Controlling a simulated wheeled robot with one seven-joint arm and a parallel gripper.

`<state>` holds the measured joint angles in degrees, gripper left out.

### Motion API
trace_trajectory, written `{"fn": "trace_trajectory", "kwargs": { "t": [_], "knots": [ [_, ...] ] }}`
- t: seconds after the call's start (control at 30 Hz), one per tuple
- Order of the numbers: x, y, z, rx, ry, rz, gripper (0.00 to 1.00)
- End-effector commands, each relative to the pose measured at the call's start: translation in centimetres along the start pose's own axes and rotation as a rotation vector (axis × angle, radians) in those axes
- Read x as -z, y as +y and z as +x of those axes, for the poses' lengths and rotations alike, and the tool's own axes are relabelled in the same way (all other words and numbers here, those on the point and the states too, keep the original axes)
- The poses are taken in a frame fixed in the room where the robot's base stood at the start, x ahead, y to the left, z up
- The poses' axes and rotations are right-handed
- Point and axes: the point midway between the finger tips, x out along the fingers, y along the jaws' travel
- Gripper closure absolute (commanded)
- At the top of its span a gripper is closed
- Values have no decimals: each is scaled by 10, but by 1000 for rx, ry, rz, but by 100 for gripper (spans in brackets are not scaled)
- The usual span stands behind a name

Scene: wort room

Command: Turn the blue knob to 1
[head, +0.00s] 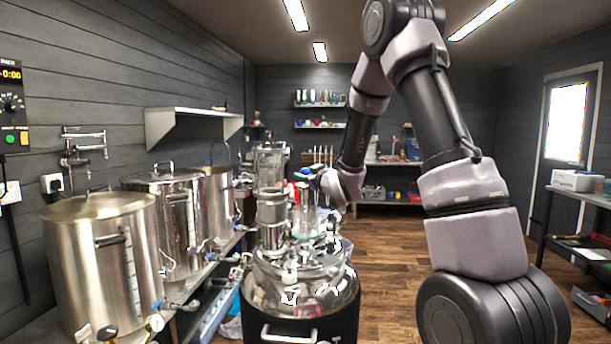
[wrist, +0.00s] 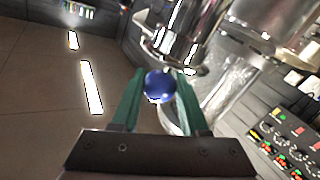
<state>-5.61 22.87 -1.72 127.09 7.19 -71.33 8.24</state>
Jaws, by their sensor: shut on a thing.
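The blue knob (wrist: 160,85) is a round, shiny ball between the two green fingers of my gripper (wrist: 161,97) in the wrist view. The fingers are shut on it from both sides. In the head view a small blue spot, which looks like the knob (head: 305,171), shows beside the end of my arm at the top of the steel and glass vessel (head: 300,262). My fingers are too small to make out there. No scale or number for the knob is readable in either view.
Large steel kettles (head: 100,255) stand on a bench at the left, with taps and gauges. A control panel (wrist: 290,140) with several knobs shows at the lower right of the wrist view. A shelf table (head: 585,196) stands at the right. Wooden floor (head: 388,290) is clear behind the vessel.

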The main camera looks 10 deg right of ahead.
Motion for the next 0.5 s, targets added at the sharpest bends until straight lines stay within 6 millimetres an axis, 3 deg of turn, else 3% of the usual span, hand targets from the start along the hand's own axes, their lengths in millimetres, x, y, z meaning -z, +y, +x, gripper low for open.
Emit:
{"fn": "trace_trajectory", "kwargs": {
  "t": [0.5],
  "knots": [
    [-2,5,0,412,139,0,100]
  ]
}}
